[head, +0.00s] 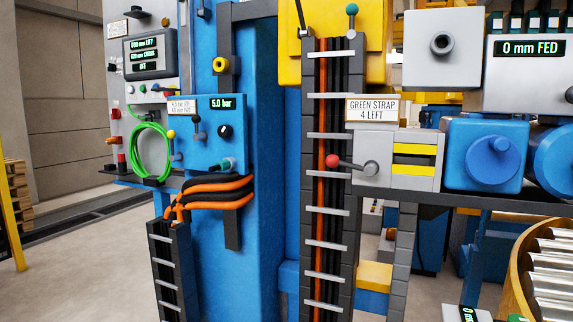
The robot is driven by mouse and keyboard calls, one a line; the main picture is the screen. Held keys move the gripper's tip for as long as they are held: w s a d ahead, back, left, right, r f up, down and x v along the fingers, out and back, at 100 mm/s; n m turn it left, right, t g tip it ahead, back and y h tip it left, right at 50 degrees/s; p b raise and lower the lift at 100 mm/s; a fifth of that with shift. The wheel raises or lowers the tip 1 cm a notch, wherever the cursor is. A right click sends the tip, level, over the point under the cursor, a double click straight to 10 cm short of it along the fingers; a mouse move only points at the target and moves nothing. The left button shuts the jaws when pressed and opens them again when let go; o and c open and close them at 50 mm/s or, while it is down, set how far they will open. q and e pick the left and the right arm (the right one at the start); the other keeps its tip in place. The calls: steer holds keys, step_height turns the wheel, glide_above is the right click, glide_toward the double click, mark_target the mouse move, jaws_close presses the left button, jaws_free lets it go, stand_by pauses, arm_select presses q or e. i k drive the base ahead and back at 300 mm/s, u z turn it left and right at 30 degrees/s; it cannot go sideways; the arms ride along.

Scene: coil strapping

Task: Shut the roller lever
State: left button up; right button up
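A lever with a red ball knob (332,160) sits on the grey feed box (408,178) right of the middle. Its short arm runs left, almost level, from a round grey hub (371,168). The box front has a dark slot area with two yellow bars (414,149). No label marks this as the roller lever, and I cannot tell from this view whether it is open or shut. Neither of my grippers is in view.
A sign reading "GREEN STRAP 4 LEFT" (371,109) stands above the box. Blue motors (486,154) sit to its right. A vertical cable chain (328,200) runs just left, behind the knob. A blue control panel (205,135) reads 5.0 bar. A roller ring (545,262) is lower right.

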mark_target(332, 161)
steer(key=u, duration=0.85)
steer(key=i, duration=0.9)
steer(key=z, duration=1.9)
